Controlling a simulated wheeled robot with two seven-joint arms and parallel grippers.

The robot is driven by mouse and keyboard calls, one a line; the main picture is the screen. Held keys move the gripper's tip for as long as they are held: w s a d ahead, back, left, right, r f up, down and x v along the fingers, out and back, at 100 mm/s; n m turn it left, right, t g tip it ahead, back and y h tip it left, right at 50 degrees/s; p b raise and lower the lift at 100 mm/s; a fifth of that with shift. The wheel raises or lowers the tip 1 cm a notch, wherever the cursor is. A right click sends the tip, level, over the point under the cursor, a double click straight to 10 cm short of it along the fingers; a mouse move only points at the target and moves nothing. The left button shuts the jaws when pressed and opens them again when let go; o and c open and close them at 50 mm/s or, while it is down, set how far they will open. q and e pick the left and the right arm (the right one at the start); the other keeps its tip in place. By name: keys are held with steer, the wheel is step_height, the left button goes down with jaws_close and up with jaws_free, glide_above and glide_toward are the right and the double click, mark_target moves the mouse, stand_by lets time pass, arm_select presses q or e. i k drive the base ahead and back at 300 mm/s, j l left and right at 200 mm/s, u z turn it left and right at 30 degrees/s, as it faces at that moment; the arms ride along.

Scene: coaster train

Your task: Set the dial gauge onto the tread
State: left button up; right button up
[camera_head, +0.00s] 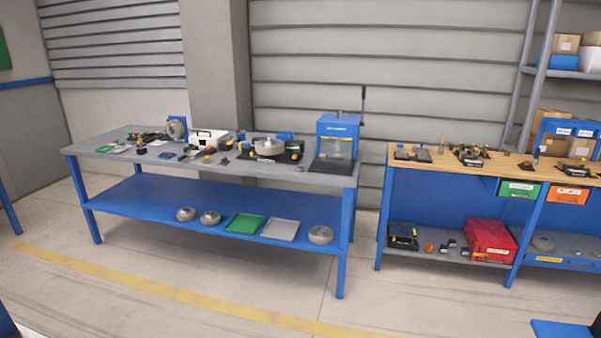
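Neither of my grippers is in view. I cannot pick out the dial gauge for sure; the small items on the grey bench top (100,150) are too small to tell apart. A grey wheel-like disc (269,147) lies near the bench's right half, with dark and yellow parts around it. Another grey round part (176,129) stands upright against a blue block at the back. I cannot tell which surface is the tread.
A blue press-like machine (337,138) stands at the bench's right end. The blue lower shelf (140,200) holds round grey parts, a green tray (245,225) and a grey tray (280,230). A wood-topped bench (400,152) stands right. The floor in front is clear.

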mark_target(295, 153)
steer(key=i, duration=1.9)
